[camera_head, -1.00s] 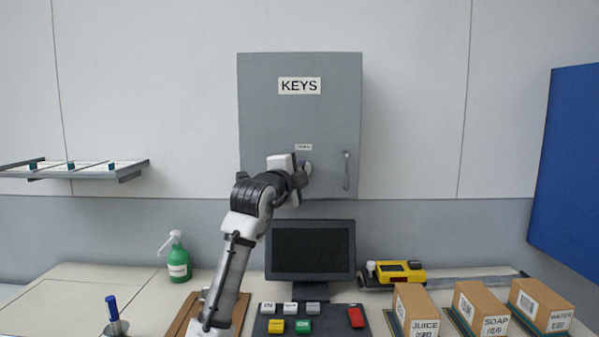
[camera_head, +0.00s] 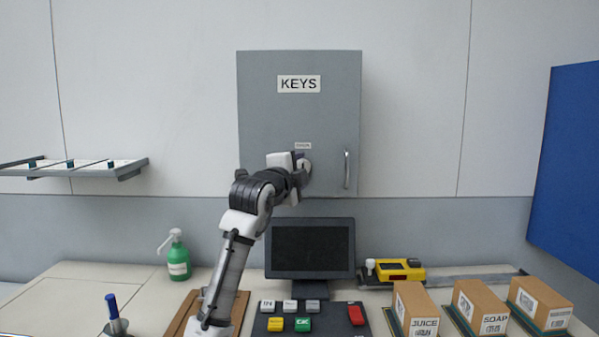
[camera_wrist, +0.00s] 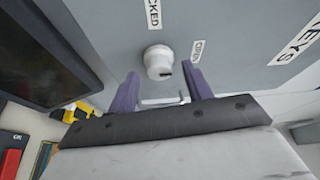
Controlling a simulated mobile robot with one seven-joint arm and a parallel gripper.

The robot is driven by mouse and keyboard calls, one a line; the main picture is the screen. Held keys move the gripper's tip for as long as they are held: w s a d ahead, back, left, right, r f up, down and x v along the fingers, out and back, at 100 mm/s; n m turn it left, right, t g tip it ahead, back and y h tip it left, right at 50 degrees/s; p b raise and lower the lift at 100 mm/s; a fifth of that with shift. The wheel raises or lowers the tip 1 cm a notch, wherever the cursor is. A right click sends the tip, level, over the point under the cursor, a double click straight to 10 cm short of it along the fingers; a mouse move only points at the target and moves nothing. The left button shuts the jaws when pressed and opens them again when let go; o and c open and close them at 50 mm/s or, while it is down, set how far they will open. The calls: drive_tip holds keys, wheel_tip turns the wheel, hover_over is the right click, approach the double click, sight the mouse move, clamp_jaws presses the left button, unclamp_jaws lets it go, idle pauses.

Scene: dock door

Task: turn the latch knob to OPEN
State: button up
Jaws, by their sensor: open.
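The latch knob (camera_wrist: 158,62) is a white round knob on the grey key cabinet (camera_head: 262,120). It has a small dark mark on its face, and I cannot tell which label the mark points at. In the wrist view an OPEN label (camera_wrist: 197,51) is right of the knob and a partly cut-off label ending in "CKED" (camera_wrist: 153,14) is above it. My gripper (camera_wrist: 162,73) is open, its two purple fingers apart on either side of the knob's line, with nothing held. In the head view my gripper (camera_head: 300,165) is at the knob, partly hiding it.
The cabinet's bar handle (camera_head: 347,169) is just right of the knob. Below are a dark monitor (camera_head: 310,250) and a button panel (camera_head: 340,329). A wall shelf (camera_head: 80,171) is at left, a blue panel (camera_head: 567,165) at right. Boxes (camera_head: 416,308) stand front right.

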drive_tip(key=b+v, duration=0.4)
drive_tip(key=v, duration=0.9)
drive_tip(key=shift+s+a+b, duration=0.15)
drive_tip(key=shift+s+b, duration=0.15)
drive_tip(key=shift+f, duration=0.1)
